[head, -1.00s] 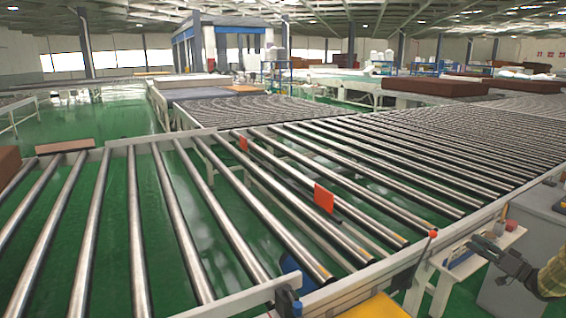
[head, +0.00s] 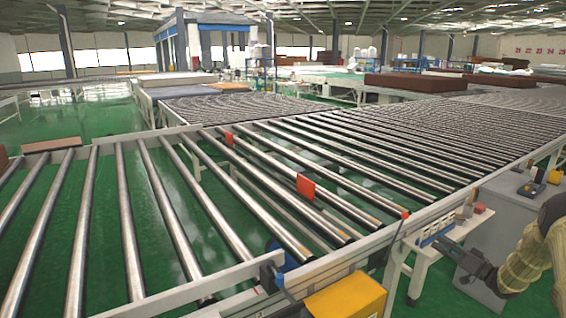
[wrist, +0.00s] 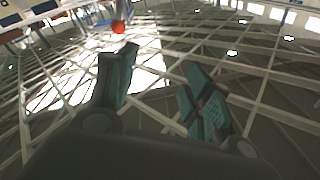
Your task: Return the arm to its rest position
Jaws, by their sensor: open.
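My gripper (head: 447,247) shows at the lower right of the head view, beside the front rail of the roller conveyor. My arm comes in from the right edge, in a tan ribbed sleeve. In the wrist view the two teal-padded fingers of my gripper (wrist: 160,95) stand apart with nothing between them. Behind the fingers that view shows the roof structure and lights.
The roller conveyor (head: 232,267) fills the middle, with bare rollers. A red ball-topped post (head: 405,215) stands at its front rail, near a small white shelf (head: 462,228). A yellow box (head: 345,298) is at the bottom. Brown mattresses (head: 415,82) lie farther back.

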